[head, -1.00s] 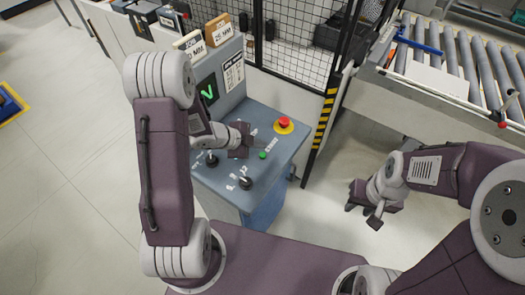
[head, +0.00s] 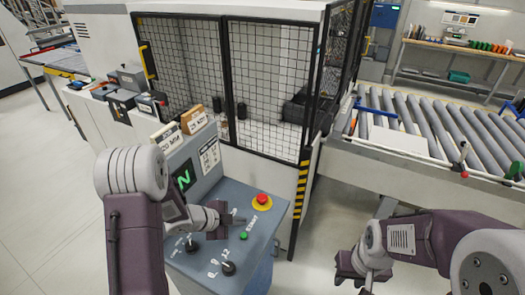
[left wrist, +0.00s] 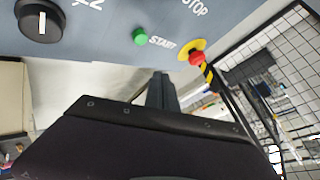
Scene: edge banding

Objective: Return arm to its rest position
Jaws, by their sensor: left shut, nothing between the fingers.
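My left gripper (head: 232,218) is shut and empty. In the head view it hovers over the grey control panel (head: 275,215), between the green start button (head: 243,236) and the red emergency stop (head: 262,199). The left wrist view shows the shut fingers (left wrist: 161,90) below the start button (left wrist: 140,37), the stop button (left wrist: 196,57) and a black knob (left wrist: 39,20). My right gripper (head: 350,280) hangs over the floor at the right of the panel, low in the head view. Its fingers are too small and cut off to tell their opening.
A black mesh enclosure (head: 270,75) with a yellow-black striped post (head: 301,190) stands behind the panel. A roller conveyor (head: 440,125) with a white board (head: 405,142) is at the right. A green-marked screen (head: 184,178) stands at the panel's back left.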

